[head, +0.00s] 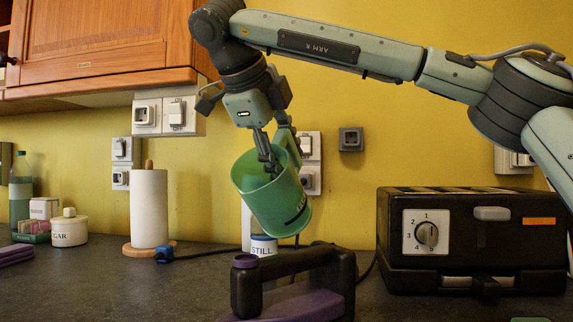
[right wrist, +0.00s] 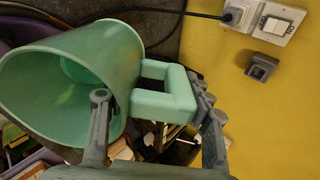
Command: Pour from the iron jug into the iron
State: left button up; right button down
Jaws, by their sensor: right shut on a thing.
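The green jug (head: 270,200) hangs above the iron, tilted, its mouth toward the upper left and its base toward the lower right. Dark lettering shows on its side. My right gripper (head: 270,158) is shut on the jug at its handle; in the right wrist view the handle (right wrist: 165,103) sits between the fingers and the jug's wide mouth (right wrist: 60,95) is at left. The iron (head: 340,270), with a dark handle and purple body, stands at the bottom of the head view, partly cut off. A purple cap-like part (head: 245,261) tops its left end. The left gripper is not in view.
A black toaster-like appliance (head: 470,270) with a dial stands at right. A container marked STILL (head: 264,245) is behind the iron. A paper towel roll (head: 149,208) and a sugar pot (head: 69,231) stand at left. Dark counter between is mostly clear. An orange cupboard overhangs at upper left.

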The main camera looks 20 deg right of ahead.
aim_at(278, 136)
jog(key=shift+s+a+r+t+h+b, duration=0.25)
jog(key=shift+r+t+h+b, duration=0.1)
jog(key=shift+r, duration=0.15)
jog(key=shift+s+a+r+t+h+b, duration=0.15)
jog(key=shift+a+r+t+h+b, duration=0.1)
jog(key=shift+r+h+b, duration=0.15)
jog(key=shift+r, duration=0.3)
jog(key=shift+s+a+r+h, duration=0.15)
jog(key=shift+r+h, duration=0.1)
jog(key=shift+r, duration=0.1)
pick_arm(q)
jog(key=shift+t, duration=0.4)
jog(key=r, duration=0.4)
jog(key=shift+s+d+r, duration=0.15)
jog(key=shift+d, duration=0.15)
pick_arm(e)
jog(key=shift+f+b, duration=1.45)
jog(key=shift+f, duration=0.2)
jog(key=s+a+t+h+b, duration=0.1)
jog(key=b, duration=0.2)
jog(key=shift+s+a+t+h, duration=0.1)
jog(key=shift+a+t+h, duration=0.05)
jog(key=shift+t+h, duration=0.25)
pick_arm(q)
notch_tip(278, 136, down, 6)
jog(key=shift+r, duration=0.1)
pick_arm(e)
jog(key=shift+r, duration=0.1)
